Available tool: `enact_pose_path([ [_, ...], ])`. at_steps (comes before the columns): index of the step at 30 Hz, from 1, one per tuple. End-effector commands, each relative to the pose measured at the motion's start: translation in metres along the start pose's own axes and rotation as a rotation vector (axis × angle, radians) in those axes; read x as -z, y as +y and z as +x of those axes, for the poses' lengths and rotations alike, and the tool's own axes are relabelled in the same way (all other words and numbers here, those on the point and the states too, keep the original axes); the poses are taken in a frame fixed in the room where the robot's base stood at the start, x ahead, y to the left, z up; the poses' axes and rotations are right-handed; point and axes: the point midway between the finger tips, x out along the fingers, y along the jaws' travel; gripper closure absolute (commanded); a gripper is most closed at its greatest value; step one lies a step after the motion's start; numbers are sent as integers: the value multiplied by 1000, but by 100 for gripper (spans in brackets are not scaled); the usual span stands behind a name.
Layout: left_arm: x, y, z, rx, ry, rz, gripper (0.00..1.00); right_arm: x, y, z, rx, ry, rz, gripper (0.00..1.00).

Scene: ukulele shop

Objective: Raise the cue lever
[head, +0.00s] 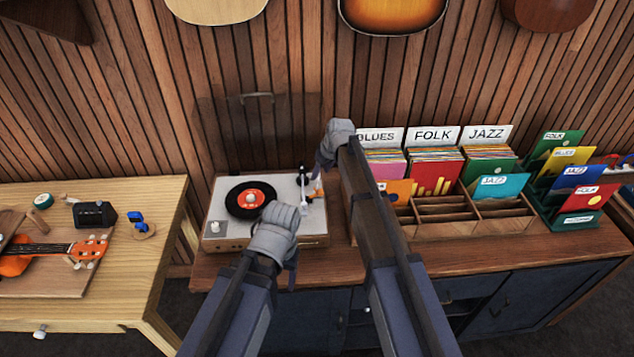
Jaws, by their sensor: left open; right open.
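A record player (217,216) with a light top and wooden sides stands on the cabinet. A black record with an orange label (251,199) lies on its platter. The tonearm (303,190) is at the right side of the deck, near its dark pivot. The cue lever is too small, or too covered by my grippers, to make out. My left gripper (300,209) is over the front right part of the deck, open, with its fingers mostly hidden by its own body. My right gripper (318,172) is open, pointing down by the deck's back right corner, close to the tonearm pivot.
A raised clear lid (230,130) stands behind the deck. Wooden record bins (450,228) with sleeves are on the right, beside my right forearm. A wooden bench (120,270) with an orange ukulele (85,250) is on the left. Guitar bodies hang above.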

Motion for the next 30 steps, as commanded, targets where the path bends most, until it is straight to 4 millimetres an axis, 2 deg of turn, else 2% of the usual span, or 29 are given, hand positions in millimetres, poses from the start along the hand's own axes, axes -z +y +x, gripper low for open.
enact_pose_path([
  [8,2,2,25,0,0,0,36,-1,0,27,0,-1,1,50],
  [18,4,6,65,0,0,0,36,-1,0,71,0,-1,2,50],
  [22,4,7,70,0,0,0,36,-1,0,77,0,-1,2,50],
  [30,4,7,70,0,0,0,36,0,0,76,0,-1,2,50],
])
